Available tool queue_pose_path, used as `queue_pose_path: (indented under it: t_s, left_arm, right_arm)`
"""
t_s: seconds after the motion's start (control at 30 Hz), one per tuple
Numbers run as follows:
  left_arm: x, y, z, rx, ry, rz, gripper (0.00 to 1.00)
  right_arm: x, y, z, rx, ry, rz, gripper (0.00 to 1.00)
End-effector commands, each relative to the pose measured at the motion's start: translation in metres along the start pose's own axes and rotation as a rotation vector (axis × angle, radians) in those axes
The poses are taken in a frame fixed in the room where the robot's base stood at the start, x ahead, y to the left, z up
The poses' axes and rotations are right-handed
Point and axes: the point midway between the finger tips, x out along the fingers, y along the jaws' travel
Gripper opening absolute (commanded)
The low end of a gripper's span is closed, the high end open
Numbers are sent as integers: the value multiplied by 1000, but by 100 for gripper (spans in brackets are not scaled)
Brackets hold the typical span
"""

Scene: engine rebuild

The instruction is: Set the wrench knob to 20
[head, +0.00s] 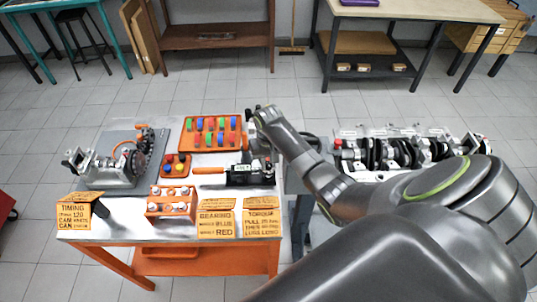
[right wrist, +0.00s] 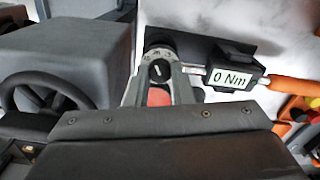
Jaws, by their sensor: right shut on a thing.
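The torque wrench (head: 240,175) lies on the metal tabletop with its orange handle (head: 209,171) to the left. In the right wrist view its display (right wrist: 232,78) reads 0 Nm. The wrench knob (right wrist: 160,70) is a small dark dial with a white pointer mark and scale marks around it. My right gripper (right wrist: 160,74) is at the knob end of the wrench, its two fingers shut on the knob, one on each side. In the head view this contact is small and partly hidden by my right arm. My left gripper is not in view.
An orange tray of coloured pieces (head: 209,122) lies behind the wrench. An orange block (head: 171,203) and yellow cards (head: 215,222) are in front. A grey machine (head: 105,165) stands at left. An engine part (head: 390,153) is on the right, beyond a gap.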

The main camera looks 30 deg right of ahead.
Motion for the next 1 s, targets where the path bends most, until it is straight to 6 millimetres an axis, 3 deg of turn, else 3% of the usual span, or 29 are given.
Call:
queue_pose_path:
  t_s: [0.3,0.83,0.87,1.0]
  left_arm:
    - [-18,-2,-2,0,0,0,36]
    - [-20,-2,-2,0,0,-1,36]
    - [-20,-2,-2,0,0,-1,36]
    - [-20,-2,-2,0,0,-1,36]
  right_arm:
    - [-1,0,0,127,0,0,0]
    - [0,0,0,152,0,-1,0]
    - [0,0,0,152,0,-1,24]
    - [0,0,0,152,0,0,42]
